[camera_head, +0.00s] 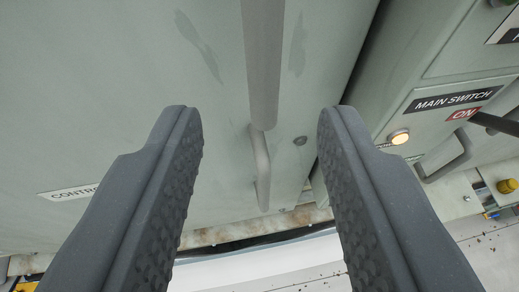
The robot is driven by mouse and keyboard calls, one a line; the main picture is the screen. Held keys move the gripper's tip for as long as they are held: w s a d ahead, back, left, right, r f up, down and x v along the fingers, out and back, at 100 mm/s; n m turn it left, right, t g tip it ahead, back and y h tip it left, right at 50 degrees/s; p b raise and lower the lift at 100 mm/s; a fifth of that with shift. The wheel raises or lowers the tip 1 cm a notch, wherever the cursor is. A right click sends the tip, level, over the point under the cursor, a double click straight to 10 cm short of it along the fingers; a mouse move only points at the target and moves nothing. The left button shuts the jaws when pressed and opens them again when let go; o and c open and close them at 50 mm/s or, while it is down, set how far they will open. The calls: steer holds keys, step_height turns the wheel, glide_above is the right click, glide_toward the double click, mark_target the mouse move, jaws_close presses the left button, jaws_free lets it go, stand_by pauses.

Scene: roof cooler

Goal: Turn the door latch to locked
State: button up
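A grey bar-shaped handle (263,60) runs down the pale green cabinet door (120,70) from the top middle of the view. A thinner bent grey bar (261,165) stands at its lower end. I cannot tell which of the two is the latch, or whether it is locked. My gripper (251,115) is open, its two dark ridged fingers on either side of the bars in the picture. Nothing is held between the fingers. The gap in depth between fingertips and bars is hard to judge.
A partly hidden label (73,192) is at left.

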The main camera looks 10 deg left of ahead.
steer(key=v, duration=0.6)
steer(key=s+d+r+t+h, duration=0.1)
steer(key=s+d+r+t, duration=0.1)
steer(key=s+d+r, duration=0.9)
steer(key=d, duration=0.3)
steer(key=shift+s+r+m+b, duration=0.25)
steer(key=shift+r+m+b, duration=0.1)
steer(key=shift+r+m, duration=0.05)
